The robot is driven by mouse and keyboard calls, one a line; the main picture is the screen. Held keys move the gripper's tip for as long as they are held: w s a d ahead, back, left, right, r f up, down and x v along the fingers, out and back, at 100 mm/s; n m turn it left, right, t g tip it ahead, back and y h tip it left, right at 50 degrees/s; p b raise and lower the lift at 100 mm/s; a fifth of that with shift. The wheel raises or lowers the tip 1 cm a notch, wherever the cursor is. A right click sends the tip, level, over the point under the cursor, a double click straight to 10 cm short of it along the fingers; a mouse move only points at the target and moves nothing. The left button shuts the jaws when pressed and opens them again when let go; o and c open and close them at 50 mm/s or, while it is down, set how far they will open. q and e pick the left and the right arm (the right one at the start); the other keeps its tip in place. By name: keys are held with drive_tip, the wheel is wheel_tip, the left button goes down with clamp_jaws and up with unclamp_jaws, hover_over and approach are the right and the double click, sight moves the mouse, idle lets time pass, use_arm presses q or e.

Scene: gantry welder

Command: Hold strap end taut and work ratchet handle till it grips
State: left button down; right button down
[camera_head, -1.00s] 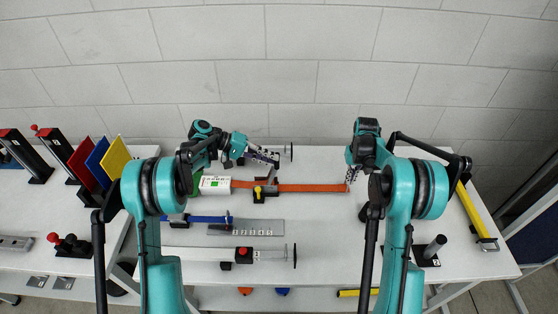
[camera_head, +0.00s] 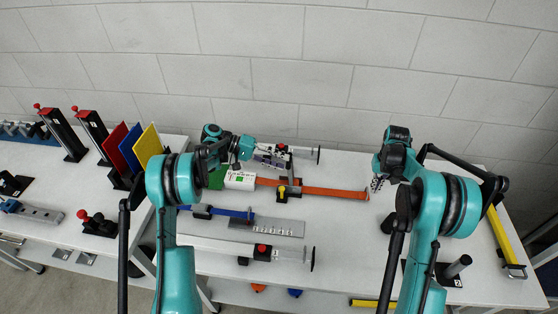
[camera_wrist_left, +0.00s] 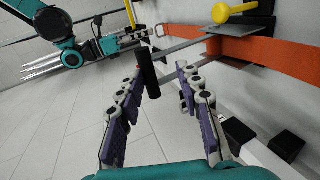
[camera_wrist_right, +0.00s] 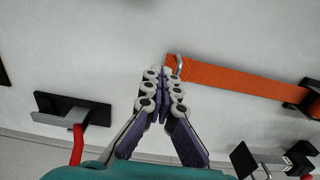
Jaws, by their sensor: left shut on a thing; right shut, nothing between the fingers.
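An orange strap (camera_head: 335,192) lies along the table, through a dark ratchet block with a yellow-knobbed lever (camera_head: 284,190). The ratchet's grey lever carries a black handle (camera_wrist_left: 148,75). My right gripper (camera_head: 377,184) is shut and empty beside the strap's right end. In the right wrist view the closed fingertips (camera_wrist_right: 164,72) are close to the metal hook (camera_wrist_right: 179,65) on that end; contact cannot be told.
A white-and-green box (camera_head: 240,180) sits at the strap's left. A blue strap (camera_head: 230,212), a grey ruled plate (camera_head: 268,227) and a clamp with a red knob (camera_head: 262,250) lie in front. A yellow bar (camera_head: 505,240) is at the right. A red-handled fixture (camera_wrist_right: 76,140) stands near my right gripper.

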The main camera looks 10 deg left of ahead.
use_arm(q)
drive_tip(key=shift+s+d+f, duration=0.15)
drive_tip(key=shift+s+f, duration=0.1)
drive_tip(key=shift+f, duration=0.5)
drive_tip(key=c, duration=1.5)
unclamp_jaws()
drive_tip(key=shift+w, duration=0.1)
drive_tip(key=shift+o, duration=0.2)
drive_tip(key=shift+w+f, duration=0.1)
drive_tip(key=v, duration=0.8)
drive_tip(key=r+v, duration=0.1)
drive_tip(key=v, duration=0.3)
